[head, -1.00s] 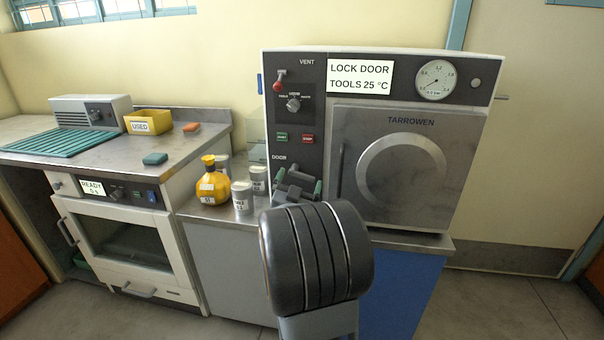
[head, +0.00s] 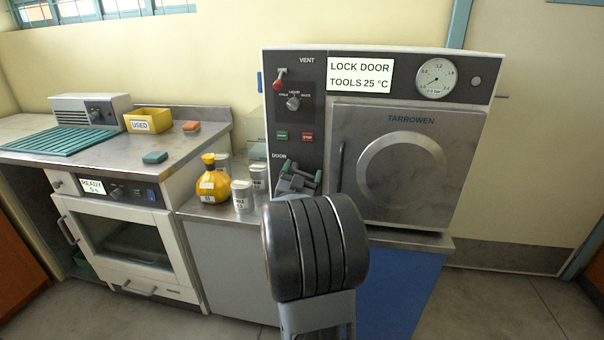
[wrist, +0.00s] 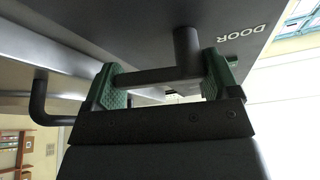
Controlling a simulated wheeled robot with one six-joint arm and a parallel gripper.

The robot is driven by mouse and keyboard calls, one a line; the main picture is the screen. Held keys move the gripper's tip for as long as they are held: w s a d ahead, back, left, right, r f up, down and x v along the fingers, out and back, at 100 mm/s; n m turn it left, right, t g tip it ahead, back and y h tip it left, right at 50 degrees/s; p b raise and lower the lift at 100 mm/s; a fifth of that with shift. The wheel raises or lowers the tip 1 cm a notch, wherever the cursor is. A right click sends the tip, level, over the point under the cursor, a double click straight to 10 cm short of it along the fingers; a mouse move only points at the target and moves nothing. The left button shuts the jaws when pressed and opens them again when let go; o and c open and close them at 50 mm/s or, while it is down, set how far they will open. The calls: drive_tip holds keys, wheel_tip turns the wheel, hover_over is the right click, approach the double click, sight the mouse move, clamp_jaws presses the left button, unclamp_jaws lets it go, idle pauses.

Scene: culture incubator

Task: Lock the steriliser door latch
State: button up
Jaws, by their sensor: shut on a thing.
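The steriliser (head: 375,75) stands on the bench at the right, with its square metal door (head: 400,200) closed. Its sign (head: 360,76) reads LOCK DOOR, TOOLS 25 °C. My gripper (head: 298,179) is at the lower part of the control panel, just under the DOOR label. In the wrist view the green pads of my gripper (wrist: 162,82) are shut on the dark door latch (wrist: 187,50), a post from the panel with a bar running between the pads. In the head view my gripper and wrist mostly hide the latch.
A yellow flask (head: 213,184) and metal canisters (head: 242,197) stand close to the left of my gripper. The door's dark upright handle (head: 341,168) is to its right. A white oven (head: 130,245) and a yellow USED bin (head: 149,121) are further left.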

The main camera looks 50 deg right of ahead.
drive_tip(key=shift+c, duration=1)
drive_tip(key=shift+s+n+t+b, duration=0.1)
drive_tip(key=shift+n+t+b, duration=0.5)
drive_tip(key=shift+n+b, duration=0.55)
drive_tip(key=shift+r+n+t+y+b, duration=0.2)
drive_tip(key=shift+r+n+t+y, duration=0.05)
drive_tip(key=shift+n, duration=0.4)
drive_tip(key=shift+r+n+t+y+b, duration=0.2)
drive_tip(key=shift+n+t+y, duration=0.05)
drive_tip(key=shift+n, duration=0.35)
drive_tip(key=o, duration=0.8)
drive_tip(key=b+v, duration=0.6)
drive_tip(key=v, duration=0.7)
drive_tip(key=shift+s+a+f+b, duration=0.1)
drive_tip(key=shift+a+f+b, duration=0.1)
drive_tip(key=shift+a+b, duration=0.15)
